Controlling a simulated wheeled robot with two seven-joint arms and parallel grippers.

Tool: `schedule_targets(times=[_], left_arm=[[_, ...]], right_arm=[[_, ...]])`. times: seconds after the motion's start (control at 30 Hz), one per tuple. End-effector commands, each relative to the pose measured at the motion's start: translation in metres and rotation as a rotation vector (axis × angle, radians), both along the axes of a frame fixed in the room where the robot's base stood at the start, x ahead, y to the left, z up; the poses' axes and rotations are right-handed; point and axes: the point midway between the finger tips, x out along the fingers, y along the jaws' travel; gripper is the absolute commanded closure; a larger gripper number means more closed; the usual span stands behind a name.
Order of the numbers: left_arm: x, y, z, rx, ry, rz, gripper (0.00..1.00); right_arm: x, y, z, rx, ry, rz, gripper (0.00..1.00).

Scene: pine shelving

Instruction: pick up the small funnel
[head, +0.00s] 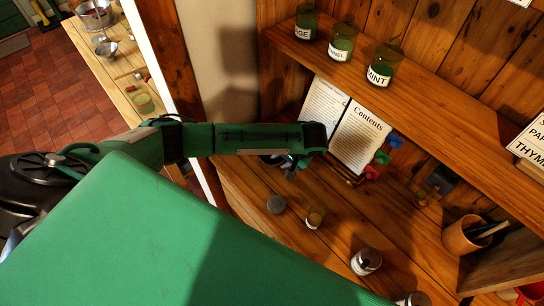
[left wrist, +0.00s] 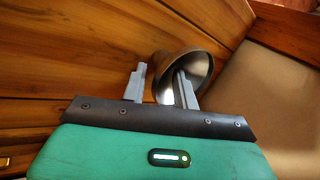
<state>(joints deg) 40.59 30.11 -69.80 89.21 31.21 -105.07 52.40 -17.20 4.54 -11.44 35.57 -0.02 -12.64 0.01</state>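The small funnel (left wrist: 202,66) shows in the left wrist view as a dark metal cone with its wide mouth toward the right. My left gripper (left wrist: 160,86) has its two grey fingers apart. The right-hand finger overlaps the funnel's mouth and seems to be inside the rim. The other finger is just outside the cone on the left, with a narrow gap showing. In the head view my left gripper (head: 288,170) is low in front of the open book, and my wrist hides most of what it is at. My right gripper is not in view.
An open book (head: 358,137) stands close behind the gripper, with coloured clips (head: 382,158) beside it. A small amber jar (head: 315,217), a white-labelled jar (head: 366,261) and a clay pot (head: 463,238) stand on the lower board. The upper shelf (head: 440,100) overhangs, bearing labelled jars (head: 340,45).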

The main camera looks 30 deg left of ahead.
Motion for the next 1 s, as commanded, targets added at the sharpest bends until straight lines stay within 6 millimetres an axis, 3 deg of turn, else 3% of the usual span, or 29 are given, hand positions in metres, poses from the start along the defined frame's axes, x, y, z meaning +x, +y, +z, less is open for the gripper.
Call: schedule_targets(times=[0.23,0.37,0.4,1.0], left_arm=[[0.0001,0.0010,-0.0021,0.000,0.000,0.000,0.72],[0.0001,0.0008,-0.0019,0.000,0.000,0.000,0.98],[0.0001,0.0009,-0.0018,0.000,0.000,0.000,1.00],[0.0001,0.0006,0.0053,0.000,0.000,0.000,1.00]], right_arm=[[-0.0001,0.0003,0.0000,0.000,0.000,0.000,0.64],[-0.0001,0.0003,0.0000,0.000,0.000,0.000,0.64],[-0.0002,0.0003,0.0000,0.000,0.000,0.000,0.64],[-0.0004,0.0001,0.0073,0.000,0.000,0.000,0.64]])
